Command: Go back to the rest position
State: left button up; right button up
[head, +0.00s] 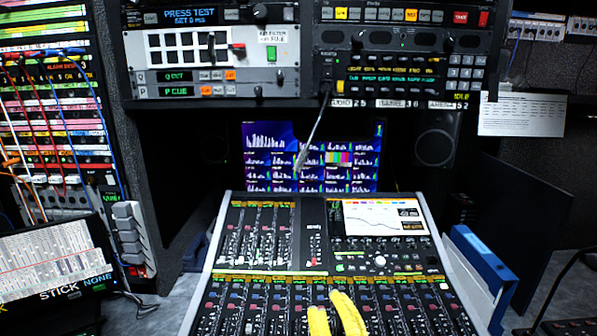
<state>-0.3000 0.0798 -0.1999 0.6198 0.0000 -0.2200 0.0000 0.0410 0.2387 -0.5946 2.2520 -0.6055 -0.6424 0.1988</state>
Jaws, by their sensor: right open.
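My right gripper (328,303) shows at the bottom middle of the head view as two yellow fingers. They are apart, with nothing seen between them. The fingers overlap the lower faders of the mixing console (322,235); I cannot tell how high above it they are. The rest of the right arm is outside the picture. My left gripper is not in view.
Rack panels (215,90) with buttons overhang the console. A gooseneck microphone (313,130) hangs down in front of the monitor (270,172). Patch cables (60,110) hang at left. Blue and white binders (480,268) stand close to the console's right side.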

jog(key=s+d+f+m+g+h, duration=0.1)
jog(key=s+d+f+g+h, duration=0.1)
jog(key=d+f, duration=0.2)
jog(key=s+d+f+m+g+h, duration=0.2)
jog(key=s+d+f+h, duration=0.1)
jog(key=d+f, duration=0.2)
jog(key=s+d+f+m+g+h, duration=0.1)
jog(key=s+d+f+h, duration=0.1)
jog(key=d+f, duration=0.3)
jog(key=shift+s+d+f+g+h, duration=0.3)
jog(key=shift+s+f+g, duration=0.15)
jog(key=shift+f, duration=0.15)
jog(key=s+d+f+m+g+h, duration=0.1)
jog(key=s+d+f+g, duration=0.2)
jog(key=s+d+f, duration=0.35)
jog(key=s+d+f+g+h, duration=0.1)
jog(key=s+d+f+g, duration=0.3)
jog(key=s, duration=0.6)
jog(key=s+a+f+g+y, duration=0.1)
jog(key=a+f, duration=0.2)
jog(key=f, duration=1.2)
jog(key=s+a+f+g+y, duration=0.1)
jog(key=s+a+f+y, duration=0.15)
jog(key=f, duration=1.25)
jog(key=s+f+m+g, duration=0.3)
jog(key=s+f, duration=1.8)
jog(key=shift+a+f+y, duration=0.2)
jog(key=shift+a+y, duration=0.05)
jog(key=shift+y, duration=0.1)
